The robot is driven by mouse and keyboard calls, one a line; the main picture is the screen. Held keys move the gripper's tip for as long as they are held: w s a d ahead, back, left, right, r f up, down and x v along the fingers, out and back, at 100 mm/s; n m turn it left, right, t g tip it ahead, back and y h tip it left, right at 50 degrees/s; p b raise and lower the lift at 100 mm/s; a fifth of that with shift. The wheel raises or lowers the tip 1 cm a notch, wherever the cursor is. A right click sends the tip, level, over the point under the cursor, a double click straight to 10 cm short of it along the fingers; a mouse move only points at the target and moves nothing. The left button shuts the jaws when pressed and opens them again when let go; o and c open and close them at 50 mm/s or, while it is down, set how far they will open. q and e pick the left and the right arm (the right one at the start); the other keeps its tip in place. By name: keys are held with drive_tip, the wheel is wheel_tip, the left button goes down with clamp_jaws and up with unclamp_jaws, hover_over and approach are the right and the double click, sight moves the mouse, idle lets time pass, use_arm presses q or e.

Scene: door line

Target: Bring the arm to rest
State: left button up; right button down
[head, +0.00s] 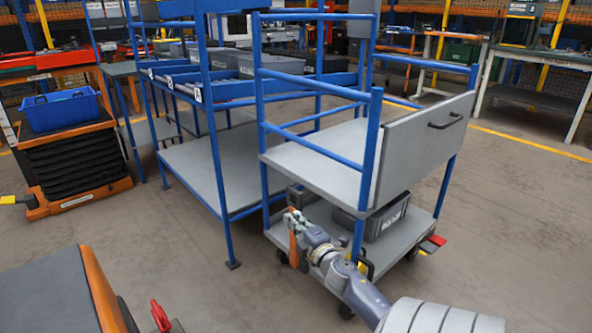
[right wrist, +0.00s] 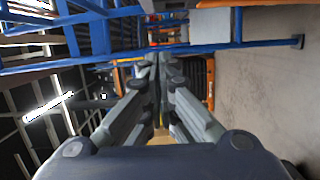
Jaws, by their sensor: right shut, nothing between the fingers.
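My right arm comes in from the lower right of the head view. Its gripper (head: 295,222) is beside the near left corner of the blue-framed cart (head: 365,160), low, at about the height of the cart's lower shelf. In the right wrist view the fingers of this gripper (right wrist: 157,62) converge at their tips, shut with nothing between them. I cannot tell from the head view whether the arm touches the cart. My left gripper is not in view.
The cart has a grey drop panel with a black handle (head: 445,120) and a grey bin (head: 385,215) below. A blue rack (head: 215,160) stands left of it. An orange lift table (head: 75,165) carries a blue crate (head: 62,110). Floor at the right is clear.

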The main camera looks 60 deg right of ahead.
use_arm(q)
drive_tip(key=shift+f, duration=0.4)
use_arm(e)
drive_tip(key=shift+s+a, duration=0.15)
drive_tip(key=shift+s, duration=0.15)
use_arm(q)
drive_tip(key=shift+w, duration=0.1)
